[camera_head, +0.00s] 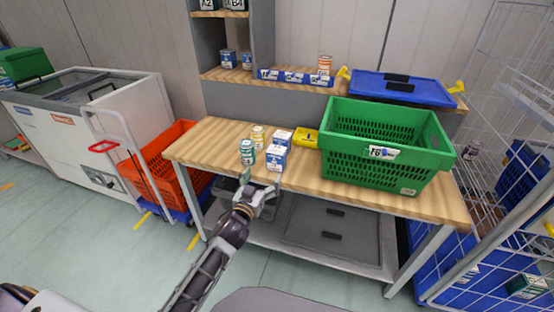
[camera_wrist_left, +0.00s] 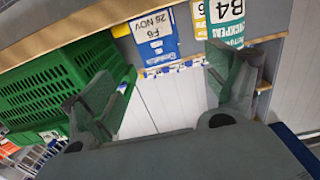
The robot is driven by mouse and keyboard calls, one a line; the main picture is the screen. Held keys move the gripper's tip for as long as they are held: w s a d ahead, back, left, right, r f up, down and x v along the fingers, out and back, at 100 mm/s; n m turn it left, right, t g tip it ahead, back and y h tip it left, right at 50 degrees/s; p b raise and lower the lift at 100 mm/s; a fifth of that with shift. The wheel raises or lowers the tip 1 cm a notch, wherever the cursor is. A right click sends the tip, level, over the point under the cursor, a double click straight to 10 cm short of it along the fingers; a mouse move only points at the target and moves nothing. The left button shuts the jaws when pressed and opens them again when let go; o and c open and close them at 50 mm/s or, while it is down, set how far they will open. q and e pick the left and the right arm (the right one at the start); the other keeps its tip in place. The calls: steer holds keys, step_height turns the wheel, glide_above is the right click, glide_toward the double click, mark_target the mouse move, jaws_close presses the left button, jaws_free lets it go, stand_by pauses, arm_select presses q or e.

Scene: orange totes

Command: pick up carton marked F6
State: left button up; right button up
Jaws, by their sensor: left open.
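The carton marked F6 (camera_wrist_left: 156,42) is white and blue, and its label faces the left wrist camera, upside down there. It appears to be the front blue-and-white carton (camera_head: 276,158) on the wooden table in the head view. My left gripper (camera_head: 260,184) is open and empty at the table's front edge, just in front of this carton and apart from it. In the left wrist view its two fingers are spread, with the carton beyond the gap. My right gripper is not in view.
A teal B4 can (camera_head: 247,153) stands close left of the carton. A yellow can (camera_head: 257,136) and another blue-and-white carton (camera_head: 283,137) stand behind. A green crate (camera_head: 372,172), also labelled F6, fills the table's right side. The table (camera_head: 205,144) is bare at left.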

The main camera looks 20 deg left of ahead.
mark_target(274, 159)
arm_select(q)
steer(key=shift+w+d, duration=0.15)
steer(key=shift+w, duration=2.7)
steer(key=shift+w+b, duration=0.4)
steer(key=shift+w, duration=0.5)
steer(key=shift+w+d, duration=0.1)
steer(key=shift+w, duration=0.35)
steer(key=shift+w+f, duration=0.1)
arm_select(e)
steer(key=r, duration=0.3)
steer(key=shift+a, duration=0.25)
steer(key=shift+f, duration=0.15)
arm_select(q)
steer(key=shift+w, duration=0.1)
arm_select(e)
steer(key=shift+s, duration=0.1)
